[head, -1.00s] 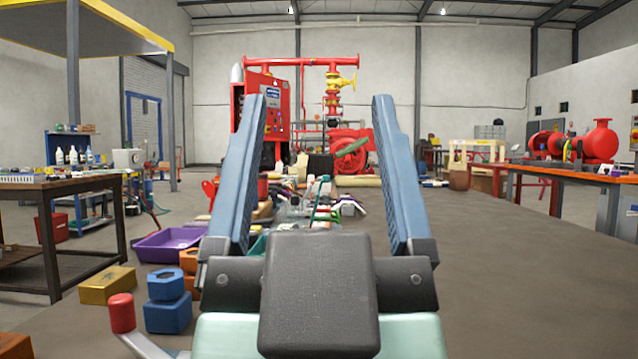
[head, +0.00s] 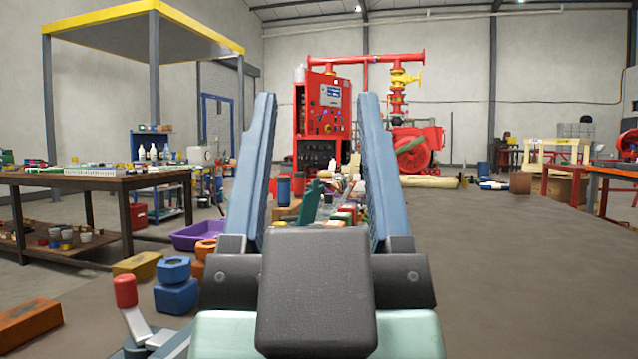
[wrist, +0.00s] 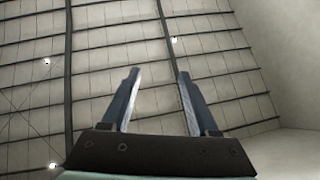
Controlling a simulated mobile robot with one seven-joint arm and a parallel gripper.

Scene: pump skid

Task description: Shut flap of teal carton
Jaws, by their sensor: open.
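My gripper (head: 316,98) points forward and up in the middle of the head view, its two blue fingers apart with nothing held between them. In the wrist view my gripper (wrist: 158,74) is also open, with only the roof and walls beyond it. A teal-green upright piece (head: 311,203) shows between the fingers, low in the head view and beyond the gripper. It may be part of the teal carton. Its lower part is hidden behind my gripper, so I cannot tell how its flap stands.
Blue blocks (head: 176,294), a yellow block (head: 137,265) and a purple tray (head: 200,236) lie at left. A brown workbench (head: 90,182) stands farther left. A red pump panel (head: 322,120) stands behind.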

